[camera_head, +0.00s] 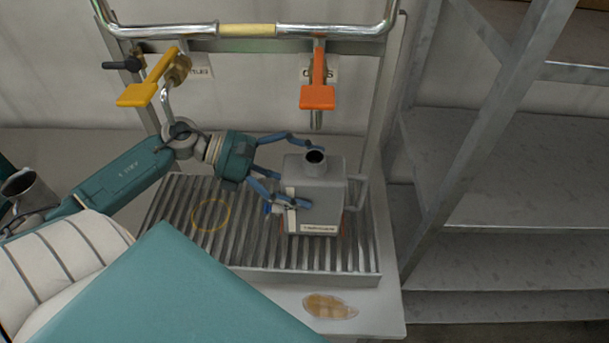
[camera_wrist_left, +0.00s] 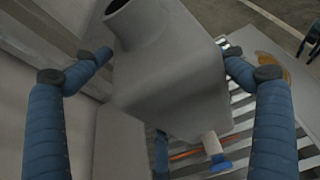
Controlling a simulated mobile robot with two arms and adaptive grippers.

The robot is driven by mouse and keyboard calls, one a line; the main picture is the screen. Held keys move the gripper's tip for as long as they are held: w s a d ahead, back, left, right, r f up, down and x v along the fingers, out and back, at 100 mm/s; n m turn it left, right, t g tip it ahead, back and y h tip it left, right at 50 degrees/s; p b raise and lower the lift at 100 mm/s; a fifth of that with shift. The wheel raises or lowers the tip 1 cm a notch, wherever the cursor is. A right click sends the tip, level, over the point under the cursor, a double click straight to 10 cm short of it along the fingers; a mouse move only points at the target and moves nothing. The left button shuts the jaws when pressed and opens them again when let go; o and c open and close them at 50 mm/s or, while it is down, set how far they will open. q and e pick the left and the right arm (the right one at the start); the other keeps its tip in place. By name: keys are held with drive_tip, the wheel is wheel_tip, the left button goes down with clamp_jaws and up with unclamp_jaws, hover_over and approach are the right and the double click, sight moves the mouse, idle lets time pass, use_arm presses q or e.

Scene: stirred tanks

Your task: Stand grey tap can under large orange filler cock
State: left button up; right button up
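The grey tap can (camera_head: 328,205) stands upright on the slatted grate, with its round open neck at the top and a small blue tap on its left side. It also shows close up in the left wrist view (camera_wrist_left: 175,75). The orange filler cock (camera_head: 318,97) is on the rail above, its spout roughly over the can's neck in the head view. My left gripper (camera_head: 308,172) reaches from the left with its blue fingers spread on the front and back sides of the can. The back finger looks apart from it; front contact is unclear. My right gripper is out of view.
A yellow cock (camera_head: 138,94) hangs to the left, with a yellow ring (camera_head: 211,214) on the grate (camera_head: 255,258). Orange-red marking shows at the can's base. Metal shelving (camera_head: 500,210) stands at the right. A tan patch (camera_head: 330,306) lies on the front ledge.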

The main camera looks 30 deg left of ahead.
use_arm(q)
drive_tip(key=b+v, duration=0.2)
drive_tip(key=v, duration=0.5)
drive_tip(key=shift+a+r, duration=0.3)
drive_tip(key=shift+r, duration=0.05)
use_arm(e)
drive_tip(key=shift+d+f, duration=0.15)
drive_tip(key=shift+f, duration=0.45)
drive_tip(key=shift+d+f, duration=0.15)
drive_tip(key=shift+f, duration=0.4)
use_arm(q)
drive_tip(key=shift+w, duration=0.1)
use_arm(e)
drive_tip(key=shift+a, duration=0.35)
